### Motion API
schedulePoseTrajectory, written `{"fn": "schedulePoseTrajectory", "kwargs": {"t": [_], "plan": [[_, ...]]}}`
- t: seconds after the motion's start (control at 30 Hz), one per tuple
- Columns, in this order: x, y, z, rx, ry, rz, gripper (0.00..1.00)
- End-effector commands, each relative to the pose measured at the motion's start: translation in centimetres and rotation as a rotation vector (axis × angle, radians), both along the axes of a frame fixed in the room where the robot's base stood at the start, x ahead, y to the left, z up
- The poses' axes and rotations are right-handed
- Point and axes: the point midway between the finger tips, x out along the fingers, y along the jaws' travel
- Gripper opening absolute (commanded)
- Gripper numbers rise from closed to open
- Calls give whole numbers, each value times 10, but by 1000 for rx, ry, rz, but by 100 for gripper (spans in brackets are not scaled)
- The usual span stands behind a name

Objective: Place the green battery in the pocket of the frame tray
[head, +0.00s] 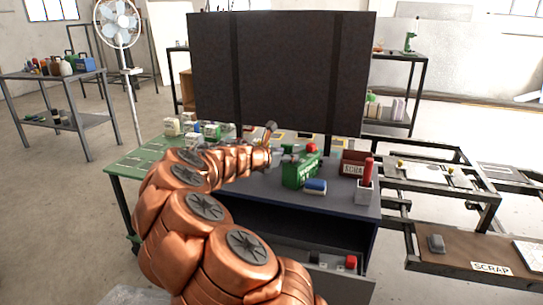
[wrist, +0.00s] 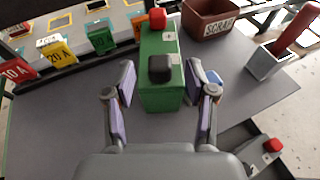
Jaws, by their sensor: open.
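In the wrist view the battery (wrist: 160,96) shows between the two purple-padded fingers of my gripper (wrist: 160,78). The fingers are open, one on each side, with visible gaps to the battery. In the head view my gripper (head: 281,156) is at the left of the battery, partly hidden by my copper arm. A dark metal frame (head: 438,190) with a pale plate stands at the right; I cannot tell whether its pocket shows.
A blue-and-white block (head: 315,187) sits close beside the battery. A brown scrap bin (head: 354,163) and a grey cup (head: 364,191) with a red handle stand to the right. A dark panel (head: 285,75) rises behind.

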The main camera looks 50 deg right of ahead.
Motion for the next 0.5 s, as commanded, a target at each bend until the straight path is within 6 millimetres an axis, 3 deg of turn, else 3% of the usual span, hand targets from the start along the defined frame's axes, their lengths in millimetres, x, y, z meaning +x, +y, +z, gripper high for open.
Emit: {"fn": "schedulePoseTrajectory", "kwargs": {"t": [0.5], "plan": [[4,63,21,-1,0,2,56]]}}
